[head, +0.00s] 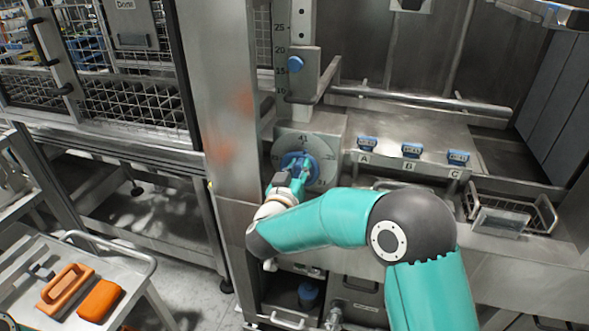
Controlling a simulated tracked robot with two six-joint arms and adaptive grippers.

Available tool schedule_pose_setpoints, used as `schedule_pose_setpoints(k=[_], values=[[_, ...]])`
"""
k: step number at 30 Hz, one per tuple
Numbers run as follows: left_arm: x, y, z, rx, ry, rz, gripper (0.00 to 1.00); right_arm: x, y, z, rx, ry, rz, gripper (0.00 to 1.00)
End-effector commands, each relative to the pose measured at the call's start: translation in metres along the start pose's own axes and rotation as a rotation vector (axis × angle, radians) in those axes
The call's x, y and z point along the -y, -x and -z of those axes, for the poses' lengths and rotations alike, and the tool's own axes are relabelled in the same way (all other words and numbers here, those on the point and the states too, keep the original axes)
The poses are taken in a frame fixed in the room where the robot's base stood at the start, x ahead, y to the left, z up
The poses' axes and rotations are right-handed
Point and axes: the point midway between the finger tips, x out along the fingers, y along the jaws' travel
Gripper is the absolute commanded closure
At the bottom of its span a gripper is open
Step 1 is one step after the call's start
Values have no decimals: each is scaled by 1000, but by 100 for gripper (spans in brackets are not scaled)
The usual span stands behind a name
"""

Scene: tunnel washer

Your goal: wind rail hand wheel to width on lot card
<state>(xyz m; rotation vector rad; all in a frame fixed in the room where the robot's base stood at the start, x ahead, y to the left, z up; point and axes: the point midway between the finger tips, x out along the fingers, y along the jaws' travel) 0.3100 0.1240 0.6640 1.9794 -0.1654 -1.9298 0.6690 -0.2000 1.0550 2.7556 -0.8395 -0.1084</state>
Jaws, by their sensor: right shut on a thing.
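The rail hand wheel (290,159) is blue and sits in front of a round grey dial (325,150) with numbers, of which 41 shows at the top. My right gripper (297,171) is shut on the blue hand wheel and hides part of it and of the dial. Above, a vertical scale (281,50) carries the marks 25, 20 and lower ones, with a blue knob (295,64) on a metal plate beside it. A horizontal rail (425,101) runs to the right. I cannot make out a lot card. My left gripper is not in view.
Blue-topped controls A (367,143), B (411,150) and C (458,157) stand on the ledge to the right. A wire basket (540,214) hangs beyond. A steel post (225,110) stands left of the dial. A trolley (135,258) with orange items is at lower left.

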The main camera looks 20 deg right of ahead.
Motion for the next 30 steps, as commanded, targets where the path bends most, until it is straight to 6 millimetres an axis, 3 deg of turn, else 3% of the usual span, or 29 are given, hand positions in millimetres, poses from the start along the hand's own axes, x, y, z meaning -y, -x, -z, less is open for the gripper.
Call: schedule_pose_setpoints(k=[17, 30], values=[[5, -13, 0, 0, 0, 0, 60, -3, -1, -10, 15, -66, -4, 100], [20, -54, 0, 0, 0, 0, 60, -8, 0, -22, 13, -308, -6, 100]])
